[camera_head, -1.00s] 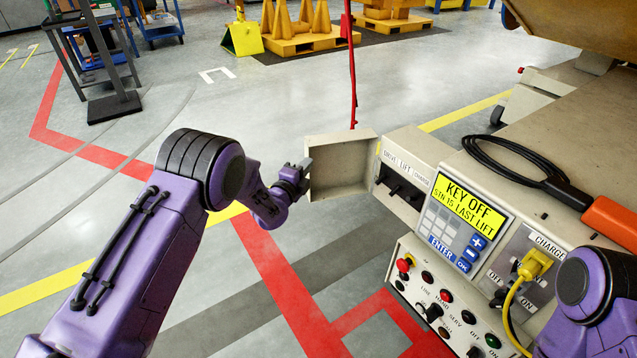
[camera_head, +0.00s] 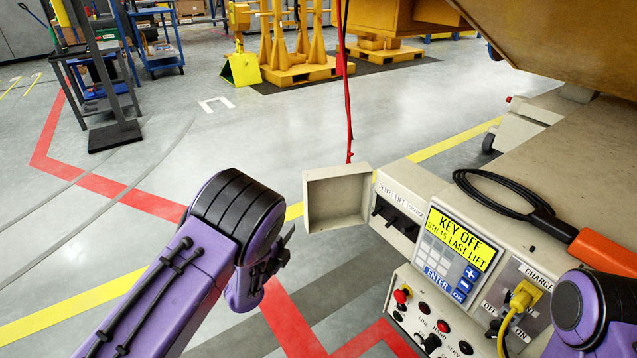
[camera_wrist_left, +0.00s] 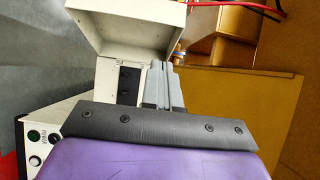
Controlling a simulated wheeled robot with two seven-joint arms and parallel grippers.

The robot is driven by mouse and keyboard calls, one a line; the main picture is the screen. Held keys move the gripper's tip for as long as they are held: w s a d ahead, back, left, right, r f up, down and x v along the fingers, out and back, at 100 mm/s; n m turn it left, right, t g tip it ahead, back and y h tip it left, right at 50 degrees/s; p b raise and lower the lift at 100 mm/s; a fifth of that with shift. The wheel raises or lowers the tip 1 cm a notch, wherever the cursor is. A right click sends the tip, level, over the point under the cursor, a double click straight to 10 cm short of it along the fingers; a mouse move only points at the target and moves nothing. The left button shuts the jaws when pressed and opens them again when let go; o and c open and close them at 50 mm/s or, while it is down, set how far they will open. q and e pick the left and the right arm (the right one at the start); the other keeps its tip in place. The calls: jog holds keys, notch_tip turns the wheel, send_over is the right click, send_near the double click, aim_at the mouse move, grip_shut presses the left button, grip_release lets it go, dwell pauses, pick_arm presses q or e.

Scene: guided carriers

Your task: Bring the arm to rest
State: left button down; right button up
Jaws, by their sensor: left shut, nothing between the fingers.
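My left arm (camera_head: 215,245), purple with black bands, comes in from the lower left. Its gripper (camera_head: 287,238) is partly hidden by the forearm and hangs in free air left of the control cabinet, apart from the open box cover (camera_head: 338,198). In the left wrist view the grey fingers (camera_wrist_left: 164,86) lie together with nothing between them. Behind them show the open cover (camera_wrist_left: 122,32) and the dark switch slots (camera_wrist_left: 128,85). My right arm (camera_head: 590,300) shows only as a purple link at the lower right; its gripper is out of view.
The cabinet carries a yellow display (camera_head: 461,236) reading KEY OFF, a red button (camera_head: 402,295), a yellow charge plug (camera_head: 522,295) and an orange-handled cable (camera_head: 603,252). A red cord (camera_head: 348,90) hangs behind the cover. The floor at left is clear up to a cart (camera_head: 105,95).

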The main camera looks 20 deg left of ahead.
pick_arm(q)
jog(key=s+a+f+n+g+y, duration=0.35)
jog(key=s+f+n, duration=0.4)
jog(key=n, duration=0.25)
jog(key=s+a+f+n+g+y, duration=0.2)
jog(key=s+a+f+n+g, duration=0.15)
jog(key=s+f+n, duration=0.45)
jog(key=s+d+f+n+g, duration=0.1)
jog(key=s+f+n+g, duration=0.25)
jog(key=s, duration=0.85)
jog(key=s+f+n+g, duration=0.2)
jog(key=s+n+g, duration=0.25)
jog(key=s, duration=0.65)
notch_tip(320, 180, up, 28)
jog(key=p, duration=2.8)
jog(key=shift+r+n+y, duration=0.2)
jog(key=shift+n+y, duration=0.1)
jog(key=shift+y, duration=0.05)
